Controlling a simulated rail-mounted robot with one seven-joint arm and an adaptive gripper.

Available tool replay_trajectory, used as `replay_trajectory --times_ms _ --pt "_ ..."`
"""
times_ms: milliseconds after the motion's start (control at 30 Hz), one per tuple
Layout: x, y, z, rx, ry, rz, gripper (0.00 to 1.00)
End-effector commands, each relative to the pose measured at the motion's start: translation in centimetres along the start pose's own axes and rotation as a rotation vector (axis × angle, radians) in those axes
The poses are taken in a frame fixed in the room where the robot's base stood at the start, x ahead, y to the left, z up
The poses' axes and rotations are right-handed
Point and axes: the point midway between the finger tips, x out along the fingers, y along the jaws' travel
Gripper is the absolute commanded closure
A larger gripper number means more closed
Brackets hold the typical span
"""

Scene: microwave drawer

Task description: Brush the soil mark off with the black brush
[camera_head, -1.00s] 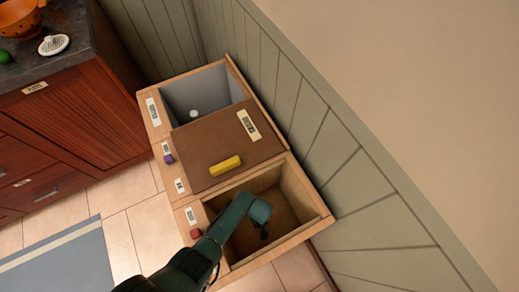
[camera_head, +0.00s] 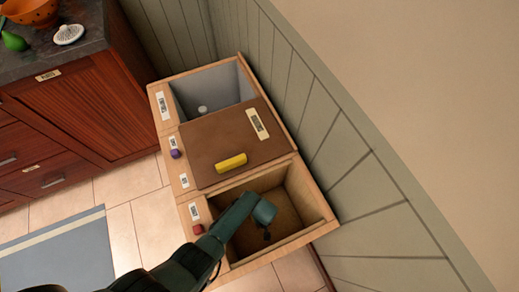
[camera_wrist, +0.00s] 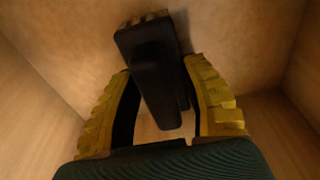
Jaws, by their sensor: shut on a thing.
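The black brush (camera_wrist: 158,75) is between the yellow-padded fingers of my gripper (camera_wrist: 158,68) in the wrist view. My gripper is shut on it. In the camera_head view my gripper (camera_head: 266,234) points down inside the open front wooden compartment (camera_head: 318,220), over its brown floor. The brush's far end is close to a pale wooden surface in the wrist view; I cannot tell whether it touches. I cannot make out the soil mark clearly in either view; my arm and the brush hide part of the compartment.
Wooden walls surround my gripper closely. Behind is a brown lid (camera_head: 215,145) with a yellow handle (camera_head: 231,162), then an open grey-lined compartment (camera_head: 225,85). A panelled wall (camera_head: 345,160) stands at right. A red-brown cabinet (camera_head: 80,110) stands at left, with floor between.

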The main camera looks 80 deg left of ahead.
Motion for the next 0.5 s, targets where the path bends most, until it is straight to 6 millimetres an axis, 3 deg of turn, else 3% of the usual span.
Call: replay_trajectory --times_ms 167,500 --pt "-0.1 0.1 0.7 0.001 0.001 0.001 0.83" --pt "-0.2 0.0 3.9 0.002 0.000 0.001 0.83"
